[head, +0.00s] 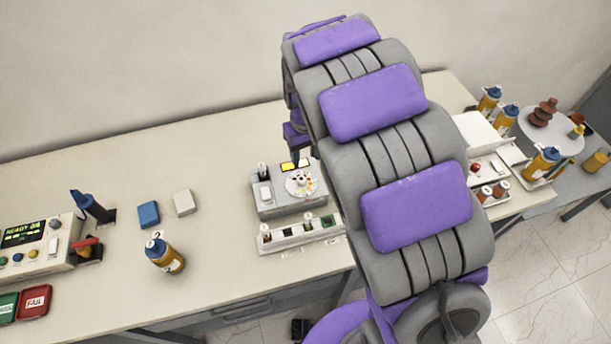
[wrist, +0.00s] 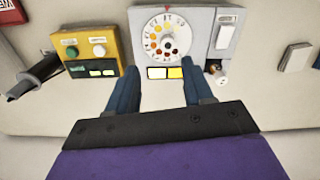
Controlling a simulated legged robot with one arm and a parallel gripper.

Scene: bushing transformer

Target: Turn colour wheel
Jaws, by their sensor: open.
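The colour wheel (wrist: 166,37) is a white disc with coloured dots and a pale centre hub, set on a grey device at the top middle of the wrist view. It also shows in the head view (head: 301,184), left of my arm. My gripper (wrist: 160,84) is open and empty. Its two blue fingers lie apart, one on each side of the yellow windows, short of the wheel in the picture. In the head view, my gripper (head: 296,157) shows only partly beside the device.
In the wrist view, a yellow box (wrist: 90,50) with buttons stands left of the device and a pale switch (wrist: 225,37) is at its right. A tray of small bottles (head: 302,232) lies in front in the head view. A bottle (head: 165,256) stands further left.

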